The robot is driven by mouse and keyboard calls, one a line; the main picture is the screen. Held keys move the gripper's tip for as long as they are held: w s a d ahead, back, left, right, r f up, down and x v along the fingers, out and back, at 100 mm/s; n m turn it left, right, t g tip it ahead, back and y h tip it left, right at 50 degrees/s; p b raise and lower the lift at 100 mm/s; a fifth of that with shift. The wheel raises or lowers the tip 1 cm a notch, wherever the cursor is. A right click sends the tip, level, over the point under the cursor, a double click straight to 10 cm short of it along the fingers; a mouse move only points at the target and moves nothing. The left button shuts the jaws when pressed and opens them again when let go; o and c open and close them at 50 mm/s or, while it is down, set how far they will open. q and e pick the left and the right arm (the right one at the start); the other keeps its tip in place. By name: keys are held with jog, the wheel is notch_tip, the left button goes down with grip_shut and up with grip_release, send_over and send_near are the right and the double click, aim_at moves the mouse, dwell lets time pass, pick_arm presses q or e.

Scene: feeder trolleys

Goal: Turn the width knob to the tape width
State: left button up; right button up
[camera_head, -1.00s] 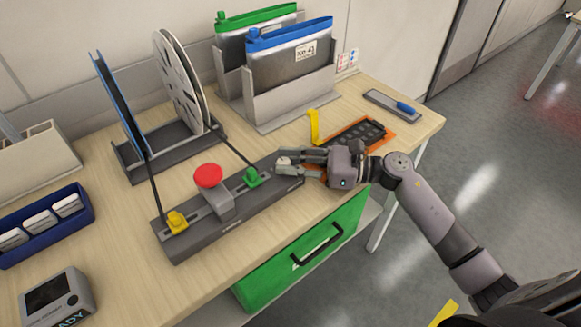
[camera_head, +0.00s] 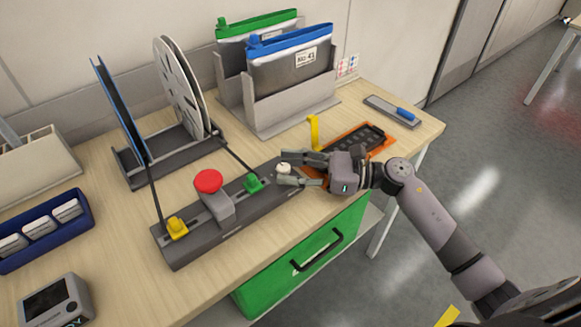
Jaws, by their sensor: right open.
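The width knob (camera_head: 284,169) is a small pale round knob at the right end of the dark grey splicing block (camera_head: 205,243). My right gripper (camera_head: 281,168) comes in from the right with its fingers spread, one on the far side and one on the near side of the knob. I cannot tell whether the fingertips touch it. The knob's mark or setting is too small to read. Two dark tapes run from the reels (camera_head: 182,88) to the yellow clamp (camera_head: 177,228) and the green clamp (camera_head: 254,183) on the block. My left gripper is out of view.
A red button (camera_head: 208,181) stands up from the block's middle. A green drawer (camera_head: 312,255) hangs below the table edge. Bags in a grey holder (camera_head: 292,107) stand behind.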

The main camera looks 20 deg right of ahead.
jog(key=v, duration=1.2)
jog(key=shift+a, duration=0.1)
